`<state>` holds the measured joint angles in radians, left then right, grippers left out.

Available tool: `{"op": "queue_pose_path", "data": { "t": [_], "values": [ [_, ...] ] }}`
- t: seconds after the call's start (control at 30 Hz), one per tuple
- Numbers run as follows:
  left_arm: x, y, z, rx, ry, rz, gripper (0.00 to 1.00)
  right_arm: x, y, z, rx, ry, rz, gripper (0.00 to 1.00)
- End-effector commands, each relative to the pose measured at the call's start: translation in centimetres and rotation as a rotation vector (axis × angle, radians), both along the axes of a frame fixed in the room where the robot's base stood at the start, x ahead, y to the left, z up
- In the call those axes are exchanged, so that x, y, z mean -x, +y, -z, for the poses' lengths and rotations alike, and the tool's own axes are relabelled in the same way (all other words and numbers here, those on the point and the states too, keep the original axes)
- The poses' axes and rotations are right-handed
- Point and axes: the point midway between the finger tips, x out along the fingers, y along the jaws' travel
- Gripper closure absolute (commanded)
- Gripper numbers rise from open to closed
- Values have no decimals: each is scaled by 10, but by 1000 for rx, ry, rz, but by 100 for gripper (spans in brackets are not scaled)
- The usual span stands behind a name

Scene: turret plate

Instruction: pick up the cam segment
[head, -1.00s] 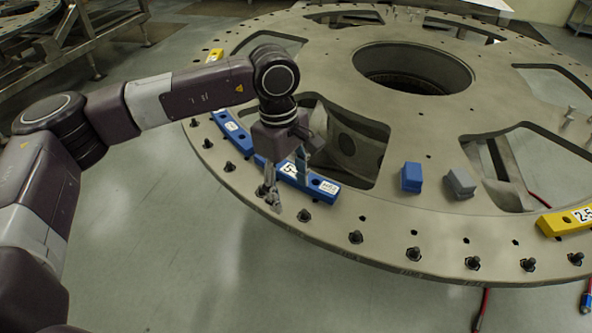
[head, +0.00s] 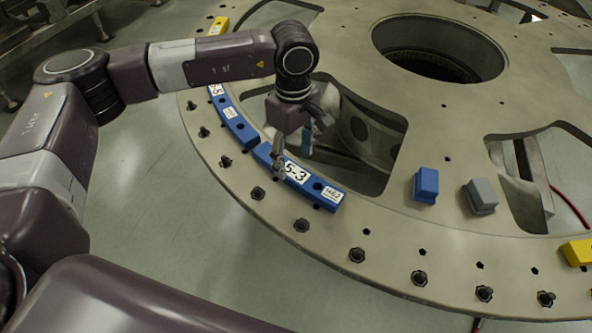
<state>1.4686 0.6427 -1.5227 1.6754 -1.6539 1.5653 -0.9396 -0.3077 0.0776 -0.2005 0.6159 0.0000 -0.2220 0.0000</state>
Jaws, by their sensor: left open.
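A blue curved cam segment (head: 325,196) marked 5-3 lies on the rim of the round turret plate (head: 330,236). My left gripper (head: 292,162) is open and points down over the segment's left half. One finger shows in front of the segment beside the label, and the other is over its far side. I cannot tell whether the fingers touch it. A second blue cam segment (head: 236,125) lies further left along the rim. My right gripper is not in view.
A blue block (head: 426,185) and a grey block (head: 481,197) stand on the plate to the right. A yellow segment (head: 577,252) is at the right edge, another (head: 218,26) at the upper left. Bolts (head: 301,225) line the rim. The plate has large cutouts.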

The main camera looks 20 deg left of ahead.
Motion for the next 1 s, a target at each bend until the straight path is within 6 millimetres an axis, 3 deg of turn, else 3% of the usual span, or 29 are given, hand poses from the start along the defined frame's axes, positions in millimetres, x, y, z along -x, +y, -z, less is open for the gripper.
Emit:
{"op": "queue_pose_path", "data": {
  "t": [0.1, 0.23, 0.53, 1.0],
  "values": [
    [5, -3, 16, -2, 6, 1, 42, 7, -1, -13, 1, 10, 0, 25],
    [4, -3, 33, 0, 3, 0, 42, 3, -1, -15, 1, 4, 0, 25],
    [3, -3, 39, -1, 1, 1, 44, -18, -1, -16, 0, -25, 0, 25],
    [3, -3, 38, 0, 1, 1, 95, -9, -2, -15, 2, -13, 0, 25]
  ]
}}
